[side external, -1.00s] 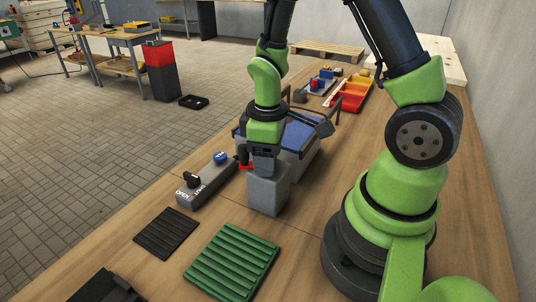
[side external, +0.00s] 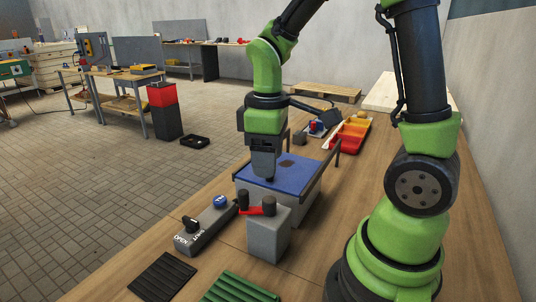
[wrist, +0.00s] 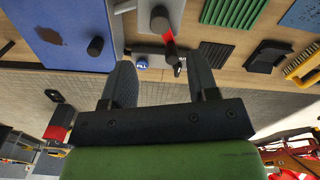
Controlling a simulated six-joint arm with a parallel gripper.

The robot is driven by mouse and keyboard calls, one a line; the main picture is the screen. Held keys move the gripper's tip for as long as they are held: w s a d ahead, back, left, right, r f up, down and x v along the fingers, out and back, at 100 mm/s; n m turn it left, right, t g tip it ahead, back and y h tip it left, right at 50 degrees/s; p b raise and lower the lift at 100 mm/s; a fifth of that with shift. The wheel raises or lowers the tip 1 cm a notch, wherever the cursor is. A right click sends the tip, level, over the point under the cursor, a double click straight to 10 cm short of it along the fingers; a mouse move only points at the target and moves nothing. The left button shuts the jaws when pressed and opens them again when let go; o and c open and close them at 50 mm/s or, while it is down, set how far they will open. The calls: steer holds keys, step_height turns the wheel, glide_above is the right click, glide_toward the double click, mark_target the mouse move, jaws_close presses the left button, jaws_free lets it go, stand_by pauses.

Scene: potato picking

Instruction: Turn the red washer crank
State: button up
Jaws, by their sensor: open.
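The red washer crank (side external: 255,211) lies flat on top of a grey block (side external: 267,238), with a black knob at each end of its arm. In the wrist view the crank (wrist: 168,44) shows beyond and between my fingers.
A grey panel (side external: 205,228) with a black switch and blue FILL button is left of the block. A green ribbed mat (side external: 240,288) and black ribbed mat (side external: 162,276) lie in front. Red and orange trays (side external: 352,134) stand behind.

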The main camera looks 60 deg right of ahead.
mark_target(269, 198)
steer(key=shift+r, duration=0.15)
steer(key=shift+r+m, duration=0.15)
steer(key=shift+m, duration=0.15)
step_height(269, 198, down, 10)
steer(key=shift+f, duration=0.1)
stand_by(0.4)
steer(key=c, duration=0.9)
